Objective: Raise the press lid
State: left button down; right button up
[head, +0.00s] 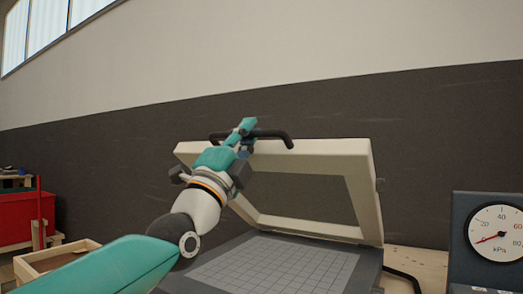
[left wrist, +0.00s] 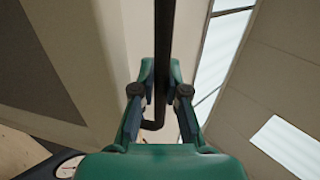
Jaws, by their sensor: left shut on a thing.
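The press lid (head: 372,190) is a cream, open frame that stands raised at a steep tilt behind the grey gridded press bed (head: 268,268). A black bar handle (head: 272,134) runs along the lid's top edge. My left gripper (head: 246,128) is at this handle and shut on it. In the left wrist view the handle (left wrist: 164,50) passes between the two fingers of my left gripper (left wrist: 160,98). Part of the lid's left side is hidden behind my left arm. My right gripper is not in view.
A dark box with a round kPa gauge (head: 496,233) stands at the right. A shallow wooden tray (head: 38,262) and a red bin (head: 20,216) are at the left. A dark wall panel (head: 440,130) is behind the press. The air above the lid is clear.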

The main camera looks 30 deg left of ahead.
pick_arm(q)
jog(key=shift+s+f+b, duration=0.4)
jog(key=shift+f+b, duration=0.2)
jog(key=shift+f, duration=0.05)
jog(key=shift+s+f+b, duration=0.35)
jog(key=shift+f+b, duration=0.25)
jog(key=shift+f, duration=0.05)
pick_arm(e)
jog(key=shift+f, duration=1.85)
pick_arm(q)
jog(key=shift+t, duration=0.3)
